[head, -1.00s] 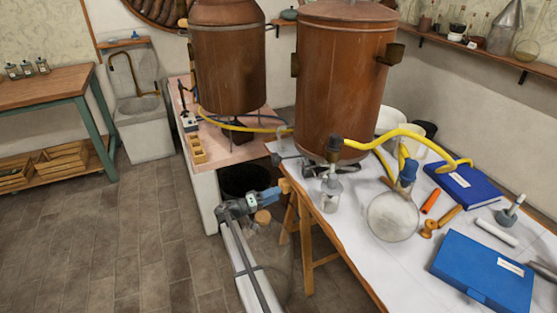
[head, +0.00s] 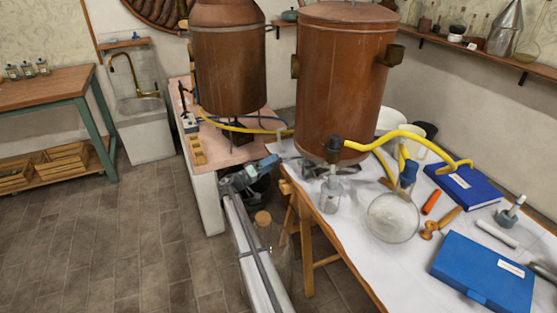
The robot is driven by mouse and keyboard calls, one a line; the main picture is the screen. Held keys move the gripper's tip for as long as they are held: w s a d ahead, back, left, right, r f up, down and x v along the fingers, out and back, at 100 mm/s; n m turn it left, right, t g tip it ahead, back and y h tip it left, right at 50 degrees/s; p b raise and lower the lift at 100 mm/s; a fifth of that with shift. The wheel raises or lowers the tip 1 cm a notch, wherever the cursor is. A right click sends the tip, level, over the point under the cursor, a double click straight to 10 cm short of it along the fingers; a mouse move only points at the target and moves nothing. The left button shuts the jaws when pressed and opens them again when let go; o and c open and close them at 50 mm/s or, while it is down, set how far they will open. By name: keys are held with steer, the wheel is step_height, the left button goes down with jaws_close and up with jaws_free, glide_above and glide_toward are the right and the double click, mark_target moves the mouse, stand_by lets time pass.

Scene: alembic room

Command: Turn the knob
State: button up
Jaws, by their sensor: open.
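No knob can be made out for certain; a small grey fitting (head: 278,143) stands at the left edge of the white-topped table (head: 350,262), and it may carry one. A large copper vessel (head: 340,85) stands over a dark burner or stand on that table. My gripper (head: 271,162), with blue parts, is just left of the table's edge, below and close to the fitting. It is open and small in the picture. I cannot tell whether it touches anything, and its fingertips are hard to separate from the background.
A second copper vessel (head: 228,70) stands on the bench behind.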

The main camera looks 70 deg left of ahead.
steer(key=shift+x, duration=2.35)
steer(key=c, duration=1)
steer(key=shift+o, duration=0.2)
steer(key=shift+n, duration=0.3)
steer(key=shift+a+f+n+g+y, duration=0.15)
steer(key=shift+n+g, duration=0.45)
steer(key=shift+n, duration=0.8)
steer(key=shift+d+f+n+g+y, duration=0.1)
steer(key=shift+n+g+y, duration=0.15)
steer(key=shift+n+g, duration=0.75)
steer(key=shift+n+t, duration=0.3)
steer(key=shift+n, duration=0.3)
